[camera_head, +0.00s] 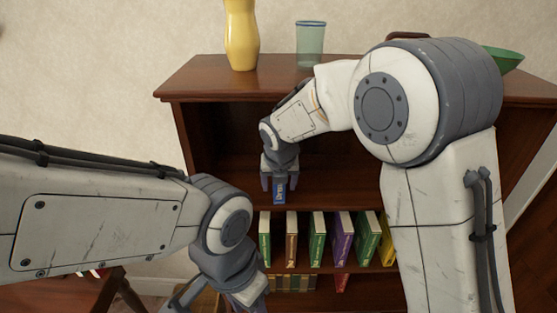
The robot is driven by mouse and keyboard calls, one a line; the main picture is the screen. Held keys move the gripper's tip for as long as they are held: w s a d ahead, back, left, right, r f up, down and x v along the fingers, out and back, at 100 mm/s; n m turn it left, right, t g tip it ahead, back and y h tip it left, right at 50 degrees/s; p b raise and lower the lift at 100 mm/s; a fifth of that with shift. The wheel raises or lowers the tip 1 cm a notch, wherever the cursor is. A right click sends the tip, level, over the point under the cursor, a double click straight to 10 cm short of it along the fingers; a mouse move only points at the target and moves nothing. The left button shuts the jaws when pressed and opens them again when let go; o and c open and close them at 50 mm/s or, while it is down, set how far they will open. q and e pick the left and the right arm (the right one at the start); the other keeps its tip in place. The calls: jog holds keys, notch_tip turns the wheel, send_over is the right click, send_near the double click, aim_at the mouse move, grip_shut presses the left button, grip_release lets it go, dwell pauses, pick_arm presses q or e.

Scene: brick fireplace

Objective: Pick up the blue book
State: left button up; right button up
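The blue book (280,191) shows as a small blue spine with pale lettering, in front of the bookcase just above the row of books. My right gripper (279,184) points down with a finger on each side of the blue book and appears shut on it. How far the book is from the shelf is hard to judge.
The brown bookcase (195,82) holds upright books, among them a purple book (343,235) and a green book (318,238). On its top stand a yellow vase (241,35), a clear green glass (310,44) and a green bowl (506,59). The upper shelf has free room.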

grip_shut()
jog(key=shift+w+r, duration=0.1)
jog(key=shift+r, duration=0.05)
dwell(1.1)
